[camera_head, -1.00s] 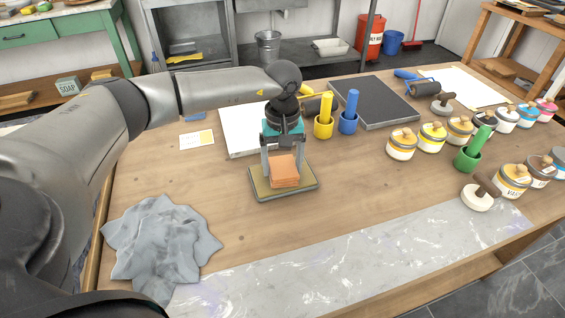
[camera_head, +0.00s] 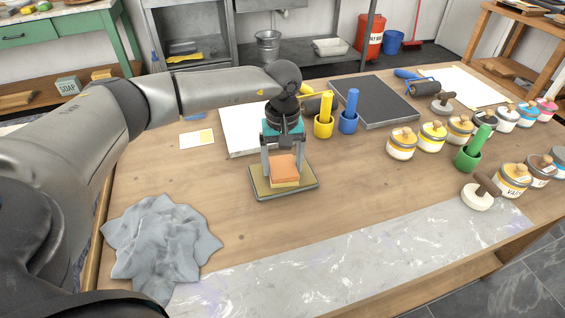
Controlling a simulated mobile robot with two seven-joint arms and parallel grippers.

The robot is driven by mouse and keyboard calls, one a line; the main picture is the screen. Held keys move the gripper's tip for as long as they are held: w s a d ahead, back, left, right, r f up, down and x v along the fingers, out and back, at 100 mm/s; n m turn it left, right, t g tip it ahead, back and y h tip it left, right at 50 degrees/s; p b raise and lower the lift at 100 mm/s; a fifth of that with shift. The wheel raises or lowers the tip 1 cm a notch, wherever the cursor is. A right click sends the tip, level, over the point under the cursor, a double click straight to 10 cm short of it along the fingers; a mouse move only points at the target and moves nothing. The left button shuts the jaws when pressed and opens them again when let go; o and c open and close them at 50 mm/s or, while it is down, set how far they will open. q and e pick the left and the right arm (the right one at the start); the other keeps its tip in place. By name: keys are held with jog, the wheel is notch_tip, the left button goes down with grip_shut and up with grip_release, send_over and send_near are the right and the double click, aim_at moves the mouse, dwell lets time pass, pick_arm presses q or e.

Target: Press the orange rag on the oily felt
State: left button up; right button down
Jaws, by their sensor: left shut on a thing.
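The orange rag (camera_head: 285,167) is a small folded pad; its lowest layer looks yellowish. My left gripper (camera_head: 284,160) points down and is shut on the rag from its two sides. The oily felt (camera_head: 262,188) is an olive-yellow pad in a dark shallow tray (camera_head: 300,195) on the table. The rag is over the felt and appears to touch it, though the contact edge is hard to judge. My right gripper is not in view.
A crumpled grey cloth (camera_head: 160,245) lies at the front left. A marble slab (camera_head: 330,255) runs along the front. Yellow (camera_head: 324,125) and blue (camera_head: 348,122) cups stand behind right of the tray, with several ink jars further right. Wood left of the tray is clear.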

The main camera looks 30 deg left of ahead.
aim_at(283, 165)
pick_arm(q)
jog(key=shift+r+p, duration=2.75)
jog(key=shift+r, duration=0.8)
